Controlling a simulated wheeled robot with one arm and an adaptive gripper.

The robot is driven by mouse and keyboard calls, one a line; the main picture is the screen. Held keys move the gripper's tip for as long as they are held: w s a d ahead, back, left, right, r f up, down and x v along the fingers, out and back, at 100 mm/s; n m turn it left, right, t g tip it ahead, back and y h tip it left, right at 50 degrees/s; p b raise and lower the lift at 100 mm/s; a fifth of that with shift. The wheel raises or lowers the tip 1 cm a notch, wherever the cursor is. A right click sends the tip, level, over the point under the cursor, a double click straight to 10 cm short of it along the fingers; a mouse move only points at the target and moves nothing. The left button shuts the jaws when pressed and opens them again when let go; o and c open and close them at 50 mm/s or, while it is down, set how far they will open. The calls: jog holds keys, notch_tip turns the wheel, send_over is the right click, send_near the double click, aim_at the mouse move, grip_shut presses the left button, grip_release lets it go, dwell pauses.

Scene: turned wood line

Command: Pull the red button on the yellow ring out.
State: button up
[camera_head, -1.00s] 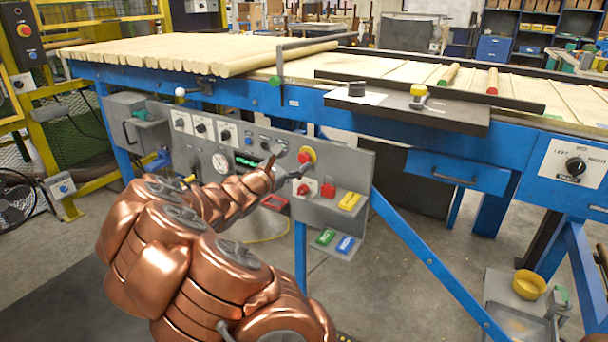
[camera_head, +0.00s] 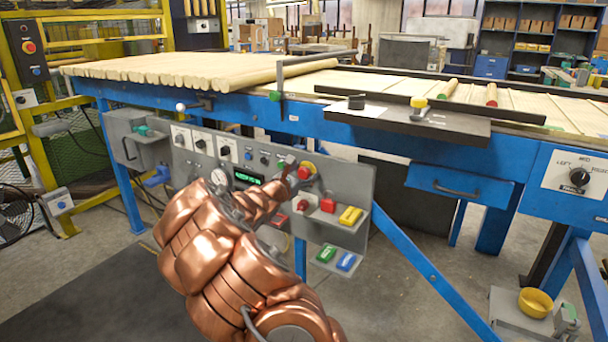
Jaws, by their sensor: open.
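The red button on its yellow ring (camera_head: 307,170) sits at the upper right part of the grey control panel (camera_head: 350,185). My gripper (camera_head: 301,173) is at the button, with one dark finger at its left and the other at its lower right. The fingers are open and partly cover the ring's left side. Whether they touch the button cannot be told. My copper-coloured arm comes up from the bottom of the picture and hides part of the panel.
The blue table frame (camera_head: 420,150) overhangs the panel. Another red button (camera_head: 29,47) is on a box at upper left.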

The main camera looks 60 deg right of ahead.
jog(key=shift+d, duration=0.15)
jog(key=shift+c, duration=0.2)
grip_shut()
dwell(0.3)
jog(key=shift+r, duration=0.1)
